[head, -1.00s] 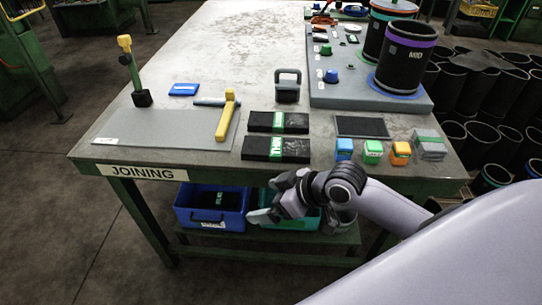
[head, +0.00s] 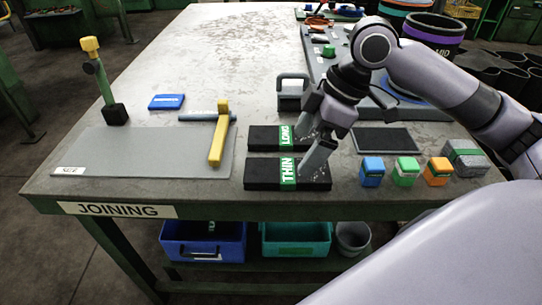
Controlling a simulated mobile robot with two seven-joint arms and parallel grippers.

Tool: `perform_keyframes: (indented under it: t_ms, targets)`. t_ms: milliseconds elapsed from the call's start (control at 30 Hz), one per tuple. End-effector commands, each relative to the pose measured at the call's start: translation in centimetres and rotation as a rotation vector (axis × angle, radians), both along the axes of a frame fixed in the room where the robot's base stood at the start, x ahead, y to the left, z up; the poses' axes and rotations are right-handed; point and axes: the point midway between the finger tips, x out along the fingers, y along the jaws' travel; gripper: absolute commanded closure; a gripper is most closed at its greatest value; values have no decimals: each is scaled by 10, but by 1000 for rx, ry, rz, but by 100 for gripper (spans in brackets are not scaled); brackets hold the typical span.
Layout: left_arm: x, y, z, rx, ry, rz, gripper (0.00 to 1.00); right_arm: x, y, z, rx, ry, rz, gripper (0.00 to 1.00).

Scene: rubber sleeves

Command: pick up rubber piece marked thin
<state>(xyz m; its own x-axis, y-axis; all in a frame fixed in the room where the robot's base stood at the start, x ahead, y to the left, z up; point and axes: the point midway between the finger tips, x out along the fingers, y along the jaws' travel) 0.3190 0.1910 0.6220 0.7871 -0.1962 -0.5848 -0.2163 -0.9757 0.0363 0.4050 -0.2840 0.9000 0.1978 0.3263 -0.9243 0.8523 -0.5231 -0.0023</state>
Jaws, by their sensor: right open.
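The rubber piece marked THIN (head: 262,174) is a flat black slab with a green label band, lying near the front edge of the table. A similar black piece marked LONG (head: 263,139) lies just behind it. My right gripper (head: 308,148) is open, with its fingers pointing down over the right part of the two pieces. One fingertip overlaps the THIN piece beside its label; I cannot tell whether it touches. Nothing is held. My left gripper is not in view.
A grey mat (head: 140,150) with a yellow-handled tool (head: 218,140) lies left. Blue, green and orange blocks (head: 405,172) stand right of the piece, near a dark pad (head: 383,141). A metal weight with a handle (head: 291,93) stands behind. Blue and teal bins (head: 296,239) sit below the table.

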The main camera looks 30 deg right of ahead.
Motion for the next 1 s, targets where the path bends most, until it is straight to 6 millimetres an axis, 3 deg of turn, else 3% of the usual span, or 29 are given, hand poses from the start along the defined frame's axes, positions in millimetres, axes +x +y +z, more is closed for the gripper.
perform_keyframes:
  t_ms: [367,667,900,933,1000]
  targets:
    - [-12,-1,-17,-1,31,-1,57,5,8,-25,0,3,2,0]
    - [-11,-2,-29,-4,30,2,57,15,18,-65,0,2,1,0]
    - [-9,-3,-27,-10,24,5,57,16,19,-67,0,0,1,0]
    - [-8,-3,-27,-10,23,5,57,16,19,-67,0,0,1,3]
    - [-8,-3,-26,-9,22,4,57,16,19,-67,0,0,1,26]
